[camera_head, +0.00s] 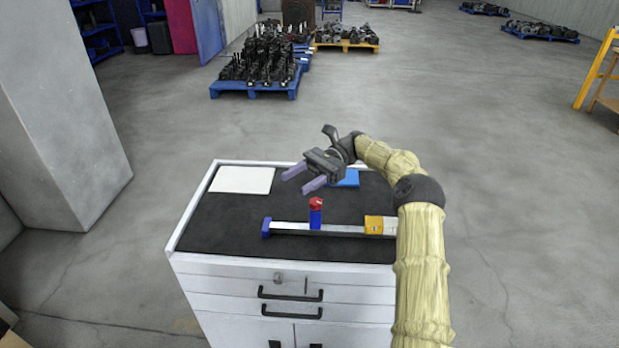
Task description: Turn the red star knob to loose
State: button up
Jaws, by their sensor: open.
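The red star knob (316,202) sits on top of a short blue post (315,219). The post stands on a pale metal rail (342,229) that lies across the dark top of a white cabinet. My gripper (303,180) is in the air above the cabinet, above and slightly left of the knob in the picture. Its two purple-grey fingers are spread apart, point left and hold nothing. The gripper appears clear of the knob. The knob's markings are too small to read.
A blue end block (266,228) and a yellow block (374,224) sit on the rail. A white sheet (242,180) and a blue flat item (347,179), partly behind my gripper, lie on the cabinet top (215,225). Loaded pallets (255,88) stand far behind on open floor.

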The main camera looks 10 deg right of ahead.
jog(key=s+a+f+n+t+h, duration=0.3)
jog(key=s+a+f+t+h, duration=0.1)
jog(key=s+a+f+h, duration=0.4)
jog(key=s+d+n+t+h, duration=0.3)
jog(key=s+d, duration=0.3)
jog(key=s, duration=0.3)
jog(key=s+d+n+t+h, duration=0.3)
jog(key=s+d+n+t, duration=0.1)
jog(key=s, duration=0.5)
jog(key=shift+d+f+n+h, duration=0.3)
jog(key=shift+d+n+h, duration=0.1)
jog(key=shift+d+n, duration=0.6)
jog(key=shift+d, duration=0.1)
jog(key=shift+c, duration=0.2)
